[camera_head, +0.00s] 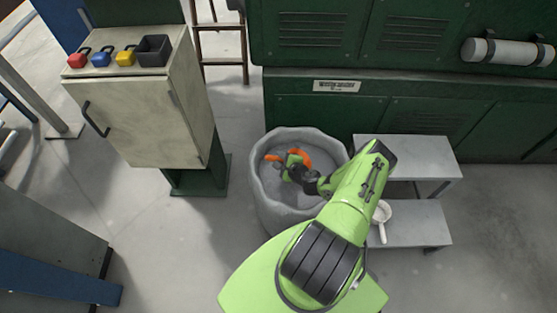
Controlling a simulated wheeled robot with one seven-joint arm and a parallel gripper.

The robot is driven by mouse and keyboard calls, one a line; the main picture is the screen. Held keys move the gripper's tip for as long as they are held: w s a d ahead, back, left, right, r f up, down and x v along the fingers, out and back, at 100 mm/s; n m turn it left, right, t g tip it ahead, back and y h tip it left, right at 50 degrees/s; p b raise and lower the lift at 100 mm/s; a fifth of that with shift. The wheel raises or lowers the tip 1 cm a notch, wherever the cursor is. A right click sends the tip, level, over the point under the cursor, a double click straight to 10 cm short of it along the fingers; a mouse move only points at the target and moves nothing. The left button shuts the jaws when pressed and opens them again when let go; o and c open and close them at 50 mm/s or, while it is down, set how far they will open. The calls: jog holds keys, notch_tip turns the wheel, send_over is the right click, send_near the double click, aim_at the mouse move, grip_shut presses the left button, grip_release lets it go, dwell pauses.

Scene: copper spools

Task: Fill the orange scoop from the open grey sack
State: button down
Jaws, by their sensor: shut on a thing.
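The open grey sack (259,193) stands on the floor in the middle of the view, its rim folded back and grey material (264,176) inside. The orange scoop (304,154) is inside the sack's mouth, with orange showing on both sides of my gripper. My gripper (288,167) is over the material and shut on the scoop. The arm reaches in from the lower right and covers part of the sack's right side. I cannot tell whether the scoop touches the material or holds any, as its bowl is partly hidden.
A grey two-step stand (425,222) is right of the sack, with a white ladle-like thing (381,214) on its lower step. A cabinet (150,118) at left carries red, blue and yellow padlock-like things and a dark bin (153,50). Green machinery (310,106) stands behind.

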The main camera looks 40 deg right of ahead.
notch_tip(320, 180, down, 12)
jog(key=d+b, duration=0.1)
jog(key=b, duration=0.8)
jog(key=shift+s+d, duration=0.35)
jog(key=shift+d, duration=0.05)
